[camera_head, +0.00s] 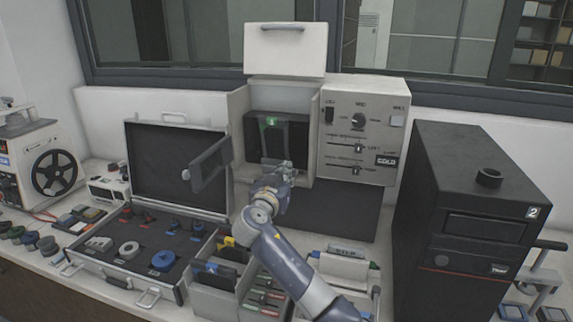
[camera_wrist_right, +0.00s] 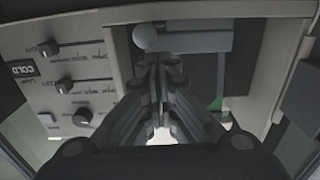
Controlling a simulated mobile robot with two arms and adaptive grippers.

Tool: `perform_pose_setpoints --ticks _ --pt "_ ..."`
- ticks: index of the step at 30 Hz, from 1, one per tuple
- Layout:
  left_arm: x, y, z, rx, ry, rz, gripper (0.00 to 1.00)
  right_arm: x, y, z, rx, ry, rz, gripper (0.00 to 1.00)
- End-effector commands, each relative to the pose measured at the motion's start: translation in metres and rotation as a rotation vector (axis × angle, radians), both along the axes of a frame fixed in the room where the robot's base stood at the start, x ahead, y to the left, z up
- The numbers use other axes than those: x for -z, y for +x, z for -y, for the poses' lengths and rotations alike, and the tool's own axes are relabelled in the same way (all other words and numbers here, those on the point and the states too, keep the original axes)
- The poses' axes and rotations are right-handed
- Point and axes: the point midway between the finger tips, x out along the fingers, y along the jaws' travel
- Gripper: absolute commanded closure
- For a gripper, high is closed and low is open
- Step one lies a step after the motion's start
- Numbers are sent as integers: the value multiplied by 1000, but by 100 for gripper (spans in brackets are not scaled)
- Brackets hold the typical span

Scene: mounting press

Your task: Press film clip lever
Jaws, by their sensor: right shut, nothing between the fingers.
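My right gripper (camera_head: 283,172) is at the opening, in front of the dark unit's lower part. Its fingers (camera_wrist_right: 158,75) are shut and empty, close to the knob; contact is unclear. My left gripper is out of view.
A control panel (camera_head: 360,175) with knobs and sliders adjoins the opening on the right. A dark hinged door (camera_head: 211,165) stands open on the left. An open case (camera_head: 130,285) of parts, bins and a black computer tower (camera_head: 460,215) crowd the bench.

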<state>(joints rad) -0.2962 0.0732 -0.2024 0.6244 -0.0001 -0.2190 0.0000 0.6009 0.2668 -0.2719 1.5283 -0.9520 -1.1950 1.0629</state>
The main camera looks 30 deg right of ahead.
Motion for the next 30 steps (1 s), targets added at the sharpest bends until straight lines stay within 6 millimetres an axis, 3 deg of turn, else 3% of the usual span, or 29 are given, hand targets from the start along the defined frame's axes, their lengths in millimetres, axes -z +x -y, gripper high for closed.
perform_pose_setpoints --ticks 7,30 --pt "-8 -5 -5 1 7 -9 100 -1 10 12 0 -1 1 100" --pt "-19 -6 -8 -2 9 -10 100 -6 13 14 -2 50 -40 100"
